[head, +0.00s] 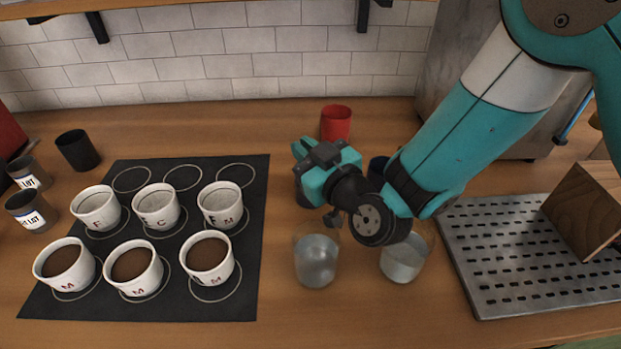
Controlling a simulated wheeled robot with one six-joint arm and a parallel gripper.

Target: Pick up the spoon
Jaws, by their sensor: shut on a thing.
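My gripper (322,172), teal with dark parts, is above the counter, behind the left of two clear glasses. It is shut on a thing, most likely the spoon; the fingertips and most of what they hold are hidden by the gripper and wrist. A small dark grey piece (332,219) shows just below the wrist, over the left glass; I cannot tell whether it is part of the spoon. No other spoon can be made out.
The left glass (316,262) and right glass (404,262) stand close below my wrist. A red cup (336,122) and dark blue cup (377,170) stand behind. Several white cups stand on the black mat (250,290) at left. A perforated metal tray (480,295) lies right, with a wooden block (588,210).

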